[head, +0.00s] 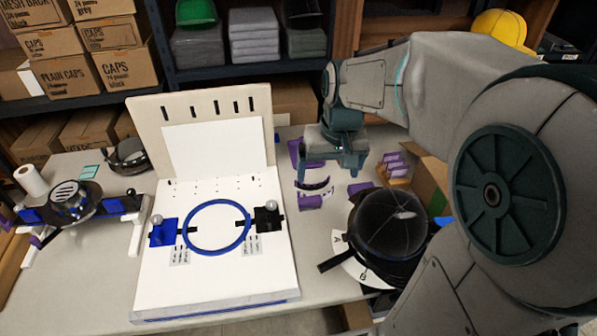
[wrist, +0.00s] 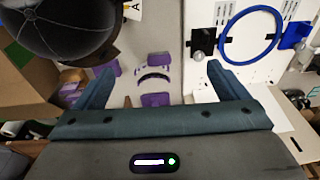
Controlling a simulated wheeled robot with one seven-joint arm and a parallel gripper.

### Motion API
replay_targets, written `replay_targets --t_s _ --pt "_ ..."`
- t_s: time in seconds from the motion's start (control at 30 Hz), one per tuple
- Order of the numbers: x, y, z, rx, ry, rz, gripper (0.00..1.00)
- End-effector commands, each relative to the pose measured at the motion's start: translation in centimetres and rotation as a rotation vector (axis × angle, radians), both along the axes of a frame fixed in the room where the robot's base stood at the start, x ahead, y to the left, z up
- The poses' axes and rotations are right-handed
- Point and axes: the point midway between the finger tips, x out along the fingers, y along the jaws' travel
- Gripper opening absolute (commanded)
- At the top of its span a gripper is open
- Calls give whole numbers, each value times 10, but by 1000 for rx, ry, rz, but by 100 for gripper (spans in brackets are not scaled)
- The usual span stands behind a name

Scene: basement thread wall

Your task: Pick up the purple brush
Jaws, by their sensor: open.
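Several purple items lie on the table below my open, empty gripper (head: 334,172). One small purple piece (head: 310,202) lies in front of a dark curved piece with a pale strip (head: 314,185). Another purple piece (head: 294,152) lies farther back, and one (head: 360,188) lies to the right. I cannot tell for sure which is the brush. In the wrist view, the dark curved piece (wrist: 155,77) appears between my spread fingers (wrist: 160,74), with purple pieces above it (wrist: 157,59) and below it (wrist: 155,99). My fingers appear above the table, apart from these pieces.
A white board with a blue hoop (head: 189,231) stands to the left. A black cap on a stand (head: 390,225) is close on the right. A box with purple packets (head: 397,170) is behind it. Bare table (head: 60,290) shows at the front left.

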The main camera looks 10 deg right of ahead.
Motion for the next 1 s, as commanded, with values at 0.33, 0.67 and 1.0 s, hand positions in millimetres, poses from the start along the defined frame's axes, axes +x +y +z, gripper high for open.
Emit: replay_targets --t_s 0.33,0.67,1.0 --pt "116 -1 -94 -22 101 7 94" --pt "160 0 -141 -48 140 19 94" --pt "159 1 -201 -49 144 19 94"
